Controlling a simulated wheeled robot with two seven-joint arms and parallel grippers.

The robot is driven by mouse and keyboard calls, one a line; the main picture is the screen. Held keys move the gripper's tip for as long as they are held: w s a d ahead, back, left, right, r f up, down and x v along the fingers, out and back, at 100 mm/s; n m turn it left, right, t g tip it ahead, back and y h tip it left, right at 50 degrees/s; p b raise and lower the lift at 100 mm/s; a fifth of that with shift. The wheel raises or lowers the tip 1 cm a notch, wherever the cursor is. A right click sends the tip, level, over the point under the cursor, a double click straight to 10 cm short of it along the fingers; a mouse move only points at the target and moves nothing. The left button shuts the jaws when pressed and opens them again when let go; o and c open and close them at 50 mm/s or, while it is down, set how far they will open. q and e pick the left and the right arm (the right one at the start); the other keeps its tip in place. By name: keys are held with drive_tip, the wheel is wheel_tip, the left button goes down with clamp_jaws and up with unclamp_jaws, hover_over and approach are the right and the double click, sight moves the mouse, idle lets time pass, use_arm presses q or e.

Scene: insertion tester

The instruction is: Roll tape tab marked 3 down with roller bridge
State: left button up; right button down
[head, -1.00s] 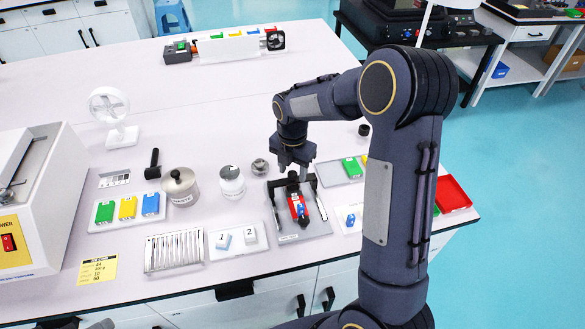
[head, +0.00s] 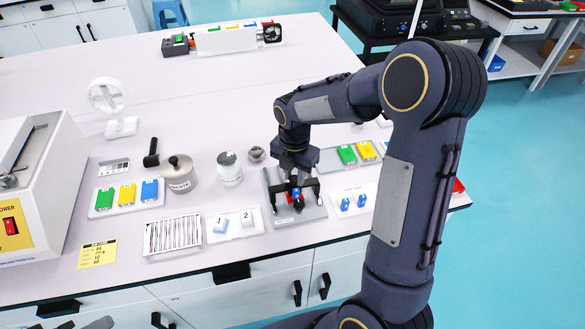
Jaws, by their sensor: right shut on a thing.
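My right gripper (head: 297,172) points down over a grey plate (head: 312,214) near the table's front edge. It is shut on the dark roller bridge (head: 312,184), whose side arms straddle a small red block (head: 299,204) on the plate. A blue part shows on the block, just in front of the bridge. The bridge and gripper hide much of the block. I cannot make out a tape tab marked 3, nor whether the roller touches the block. My left gripper is not in view.
White blocks marked 1 (head: 220,226) and 2 (head: 247,218) sit on a tray left of the plate. A white card with two blue pieces (head: 345,203) lies to the right. Jars (head: 230,168) stand behind.

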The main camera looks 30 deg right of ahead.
sight(294, 177)
drive_tip(key=shift+w, duration=0.15)
drive_tip(key=c, duration=1.2)
unclamp_jaws()
drive_tip(key=shift+o, duration=0.2)
wheel_tip(294, 177, up, 8)
drive_tip(key=shift+f, duration=0.1)
